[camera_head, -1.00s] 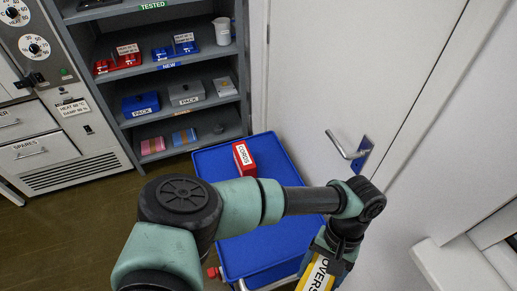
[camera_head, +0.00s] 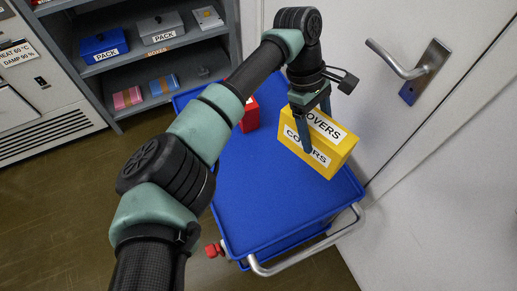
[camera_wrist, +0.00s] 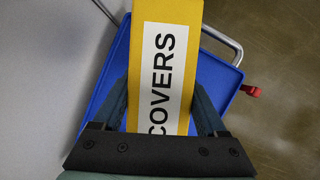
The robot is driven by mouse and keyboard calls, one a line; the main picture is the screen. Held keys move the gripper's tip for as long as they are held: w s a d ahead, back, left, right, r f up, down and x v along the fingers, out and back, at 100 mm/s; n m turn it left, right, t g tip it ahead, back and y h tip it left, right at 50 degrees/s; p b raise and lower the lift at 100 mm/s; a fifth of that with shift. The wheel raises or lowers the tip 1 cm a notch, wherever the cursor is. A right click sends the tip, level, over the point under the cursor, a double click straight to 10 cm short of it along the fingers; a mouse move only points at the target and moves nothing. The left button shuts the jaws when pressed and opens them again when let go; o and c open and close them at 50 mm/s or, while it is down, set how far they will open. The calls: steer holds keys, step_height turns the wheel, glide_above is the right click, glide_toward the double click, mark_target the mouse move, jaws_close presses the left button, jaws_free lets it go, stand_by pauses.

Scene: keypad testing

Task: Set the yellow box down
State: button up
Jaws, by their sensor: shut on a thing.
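The yellow box (camera_head: 340,152) with white COVERS labels is in my gripper (camera_head: 304,132), over the right part of the blue trolley top (camera_head: 265,205). My gripper is shut on it, with one finger along its labelled side. In the wrist view the yellow box (camera_wrist: 185,20) sits between both fingers of my gripper (camera_wrist: 165,120), with the blue trolley top (camera_wrist: 218,85) below. Whether the box touches the trolley top or hangs just above it, I cannot tell.
A red box (camera_head: 250,112) stands on the trolley, partly behind my arm. The trolley has a metal handle (camera_head: 310,248) and a red knob (camera_head: 213,249). A white door with a lever handle (camera_head: 400,62) is at the right. A grey shelf (camera_head: 140,60) holds PACK boxes.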

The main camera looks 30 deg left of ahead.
steer(key=w+a+f+n+t+b, duration=0.1)
steer(key=a+f+n+t+b, duration=0.3)
steer(key=a+f+n+b, duration=0.6)
steer(key=shift+m+y, duration=0.3)
steer(key=f+b, duration=0.2)
steer(key=f, duration=0.6)
steer(key=shift+a+f+b, duration=0.2)
steer(key=shift+b, duration=0.1)
steer(key=shift+f, duration=0.1)
steer(key=o, duration=1.6)
steer(key=shift+c, duration=0.2)
steer(key=p+v, duration=0.2)
steer(key=v, duration=1)
steer(key=shift+w, duration=0.25)
